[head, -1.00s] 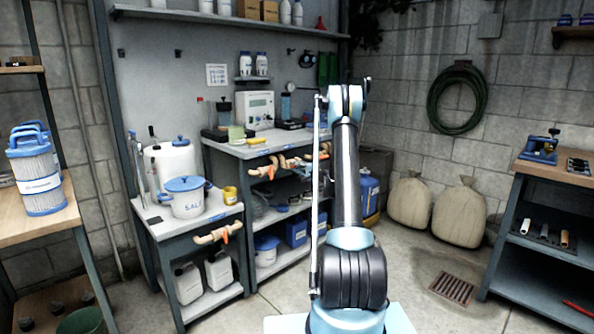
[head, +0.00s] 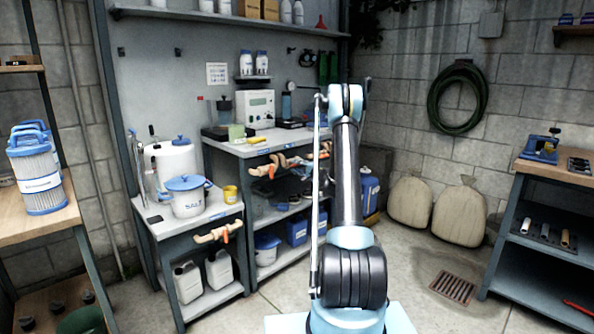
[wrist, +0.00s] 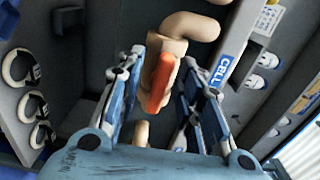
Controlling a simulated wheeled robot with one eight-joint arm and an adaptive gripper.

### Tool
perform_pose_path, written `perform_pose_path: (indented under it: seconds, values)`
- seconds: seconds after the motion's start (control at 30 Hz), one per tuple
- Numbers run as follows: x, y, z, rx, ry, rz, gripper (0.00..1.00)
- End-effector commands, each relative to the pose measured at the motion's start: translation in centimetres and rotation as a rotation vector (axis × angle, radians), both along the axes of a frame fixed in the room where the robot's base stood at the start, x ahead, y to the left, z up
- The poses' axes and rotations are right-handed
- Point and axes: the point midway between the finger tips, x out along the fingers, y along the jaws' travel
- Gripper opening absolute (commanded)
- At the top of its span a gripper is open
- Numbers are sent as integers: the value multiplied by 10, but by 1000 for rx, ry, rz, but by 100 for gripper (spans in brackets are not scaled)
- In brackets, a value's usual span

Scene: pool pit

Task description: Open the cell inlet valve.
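The cell inlet valve has a tan pipe body with an elbow (wrist: 188,25) and an orange lever (wrist: 158,84), beside a blue "CELL" label (wrist: 221,70), in the wrist view. My gripper (wrist: 163,75) is open, with one blue finger on each side of the valve body and lever. The lever lies between the fingers, running nearly along the pipe; I cannot tell whether a finger touches it. In the head view, tan pipes with orange levers (head: 264,170) run along the front of the middle bench.
A lower bench (head: 160,221) at left has another tan pipe with an orange lever (head: 225,231). A salt bucket (head: 187,203) and a yellow cup (head: 230,195) stand on it. Floor is clear around the drain grate (head: 453,287).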

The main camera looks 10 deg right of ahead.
Motion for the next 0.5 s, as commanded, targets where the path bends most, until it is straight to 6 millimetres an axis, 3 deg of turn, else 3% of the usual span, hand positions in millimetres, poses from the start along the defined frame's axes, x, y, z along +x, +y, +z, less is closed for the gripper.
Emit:
perform_pose_path:
  seconds: [0.23,0.5]
  values:
    - [-15,-12,0,0,0,-3,33]
    - [-57,-43,-1,0,0,-3,33]
